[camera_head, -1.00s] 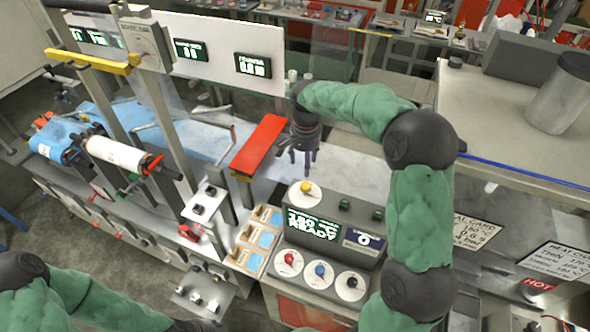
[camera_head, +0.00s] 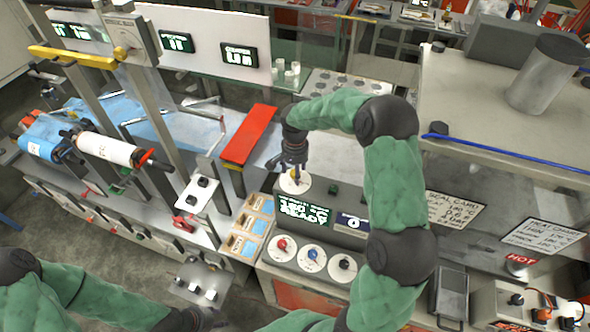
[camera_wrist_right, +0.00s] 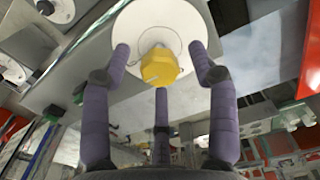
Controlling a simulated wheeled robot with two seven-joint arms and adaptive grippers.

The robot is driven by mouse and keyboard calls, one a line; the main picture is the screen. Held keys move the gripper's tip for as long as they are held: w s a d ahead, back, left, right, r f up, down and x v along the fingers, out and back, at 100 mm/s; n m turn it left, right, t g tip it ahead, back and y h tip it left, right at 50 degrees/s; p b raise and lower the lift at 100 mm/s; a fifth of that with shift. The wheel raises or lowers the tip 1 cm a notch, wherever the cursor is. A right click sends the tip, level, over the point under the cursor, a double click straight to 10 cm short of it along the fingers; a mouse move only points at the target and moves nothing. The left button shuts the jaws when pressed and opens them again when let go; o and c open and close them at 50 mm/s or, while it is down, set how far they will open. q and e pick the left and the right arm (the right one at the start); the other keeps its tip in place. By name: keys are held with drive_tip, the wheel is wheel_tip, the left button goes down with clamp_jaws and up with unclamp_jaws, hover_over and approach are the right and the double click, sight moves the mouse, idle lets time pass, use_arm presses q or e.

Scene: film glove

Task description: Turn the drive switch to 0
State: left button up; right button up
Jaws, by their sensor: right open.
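A yellow knob on a round white dial (camera_head: 294,184) sits on top of the grey console. In the right wrist view the yellow knob (camera_wrist_right: 159,67) stands between my spread fingers, with a clear gap on each side. My right gripper (camera_head: 291,168) is open and points down at this dial; it also shows in the right wrist view (camera_wrist_right: 159,60). The labels are too small to tell which control is the drive switch. Dials with red (camera_head: 282,245), blue (camera_head: 312,254) and black (camera_head: 344,264) knobs are on the console front. My left gripper (camera_head: 203,319) is at the bottom edge, its fingers unclear.
A white switch plate (camera_head: 198,193) and a low switch box (camera_head: 203,283) stand left of the console. A red bar (camera_head: 248,135) is just left of my right gripper. Wooden trays (camera_head: 246,224) border the console. A HOT sign (camera_head: 520,259) stands at right.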

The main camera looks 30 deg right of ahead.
drive_tip(key=shift+s, duration=0.1)
drive_tip(key=shift+c, duration=1.1)
drive_tip(key=c, duration=0.9)
drive_tip(key=shift+f+n, duration=0.1)
drive_tip(key=shift+n, duration=0.2)
drive_tip(key=n+b, duration=0.1)
drive_tip(key=n, duration=0.1)
drive_tip(key=shift+f+n+b, duration=0.1)
drive_tip(key=shift+n+b, duration=0.25)
drive_tip(key=shift+n, duration=0.05)
drive_tip(key=n+b, duration=0.1)
drive_tip(key=n, duration=0.3)
drive_tip(key=shift+s, duration=0.1)
drive_tip(key=n+b, duration=0.1)
drive_tip(key=n, duration=0.9)
drive_tip(key=shift+n, duration=0.4)
